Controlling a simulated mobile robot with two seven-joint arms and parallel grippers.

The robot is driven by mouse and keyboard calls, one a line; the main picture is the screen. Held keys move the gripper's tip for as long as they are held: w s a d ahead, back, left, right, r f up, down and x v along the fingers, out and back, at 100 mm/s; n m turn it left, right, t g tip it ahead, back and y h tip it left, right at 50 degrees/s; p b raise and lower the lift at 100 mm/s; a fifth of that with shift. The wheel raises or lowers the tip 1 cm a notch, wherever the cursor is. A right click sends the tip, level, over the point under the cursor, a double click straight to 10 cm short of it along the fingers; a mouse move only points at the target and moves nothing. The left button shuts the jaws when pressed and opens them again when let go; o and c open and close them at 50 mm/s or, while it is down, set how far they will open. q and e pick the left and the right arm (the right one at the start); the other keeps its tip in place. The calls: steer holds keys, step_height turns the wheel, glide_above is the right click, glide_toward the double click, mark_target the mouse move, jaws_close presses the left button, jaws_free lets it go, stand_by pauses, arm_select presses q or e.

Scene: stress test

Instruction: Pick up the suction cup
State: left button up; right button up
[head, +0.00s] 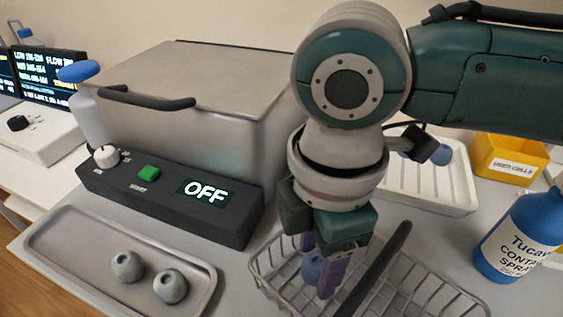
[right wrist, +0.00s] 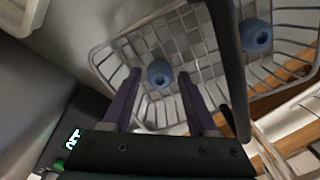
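My right gripper (head: 316,270) points down into a wire basket (head: 262,274). Its purple fingers are apart. A blue suction cup (head: 311,268) shows between the fingers in the head view, partly hidden by one of them. In the right wrist view this suction cup (right wrist: 160,73) appears between the tips of my right gripper (right wrist: 159,77), with gaps on both sides. A second blue suction cup (right wrist: 256,35) lies in the basket (right wrist: 205,45), to the right. My left gripper is out of view.
The basket's dark handle (head: 374,272) rises close beside my right gripper. A black control box reading OFF (head: 165,200) and a large grey lidded unit (head: 205,95) stand to the left. A white rack (head: 425,190), yellow bin (head: 508,160) and blue spray bottle (head: 522,235) stand to the right.

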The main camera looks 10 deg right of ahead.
jaws_close()
stand_by(0.4)
